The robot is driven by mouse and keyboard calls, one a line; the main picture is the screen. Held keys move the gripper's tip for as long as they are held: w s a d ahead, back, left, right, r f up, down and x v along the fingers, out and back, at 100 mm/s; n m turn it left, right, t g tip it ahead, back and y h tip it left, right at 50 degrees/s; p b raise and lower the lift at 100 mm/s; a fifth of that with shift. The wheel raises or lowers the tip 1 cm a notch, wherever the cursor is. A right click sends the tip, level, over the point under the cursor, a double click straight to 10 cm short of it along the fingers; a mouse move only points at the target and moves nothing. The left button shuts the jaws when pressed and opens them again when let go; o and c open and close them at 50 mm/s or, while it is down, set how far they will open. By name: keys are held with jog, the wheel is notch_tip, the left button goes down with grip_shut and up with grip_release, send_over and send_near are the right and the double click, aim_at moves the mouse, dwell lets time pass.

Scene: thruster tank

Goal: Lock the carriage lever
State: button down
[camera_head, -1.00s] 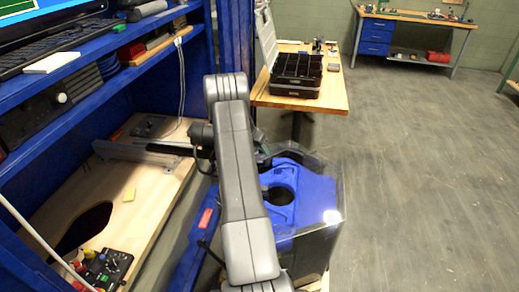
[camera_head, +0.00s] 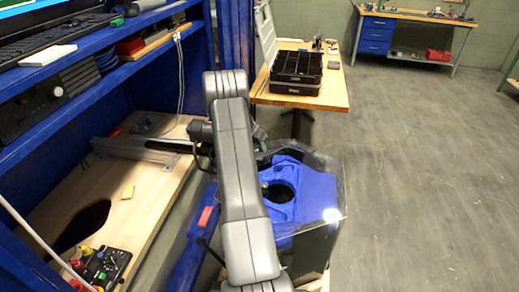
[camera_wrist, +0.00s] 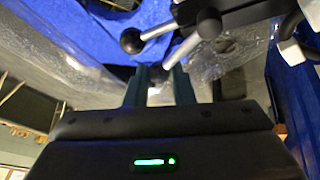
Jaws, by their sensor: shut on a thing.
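In the wrist view, my gripper (camera_wrist: 158,90) has its two dark fingers close about the end of a grey metal lever rod (camera_wrist: 190,45). The fingers partly hide that end. A second thin rod with a black ball knob (camera_wrist: 131,41) stands just beyond, apart from the fingers. I cannot tell from its look alone which rod is the carriage lever. In the head view, my arm hides the gripper and both rods. The clear-walled tank with a blue top and a round dark opening (camera_head: 300,190) is right of my arm.
A blue bench frame with a wooden deck (camera_head: 150,190) is at left, with a metal rail (camera_head: 135,150) and a control box (camera_head: 100,265) on it. A wooden table (camera_head: 330,95) with black trays (camera_head: 296,68) stands behind. The floor at right is clear.

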jog(key=s+f+m+b, duration=0.1)
jog(key=m+b, duration=0.1)
jog(key=b, duration=0.2)
jog(key=shift+s+g, duration=0.1)
jog(key=shift+g, duration=0.3)
jog(key=s+m+g+b, duration=0.1)
jog(key=m+b, duration=0.1)
jog(key=b, duration=0.1)
jog(key=shift+s+h, duration=0.15)
jog(key=shift+h, duration=0.15)
jog(key=shift+s+a+r+m+g+b, duration=0.1)
jog(key=shift+s+a+m+g+b, duration=0.3)
jog(key=shift+m, duration=0.7)
jog(key=shift+s+a+r+m+g+b, duration=0.15)
jog(key=shift+s+m+g+b, duration=0.45)
jog(key=shift+m, duration=0.5)
jog(key=shift+s+a+r+m+g+b, duration=0.1)
jog(key=shift+s+a+m+g+b, duration=0.3)
jog(key=shift+m, duration=0.7)
jog(key=shift+d, duration=0.15)
jog(key=c, duration=1.3)
grip_release()
jog(key=shift+o, duration=0.2)
jog(key=shift+r, duration=0.1)
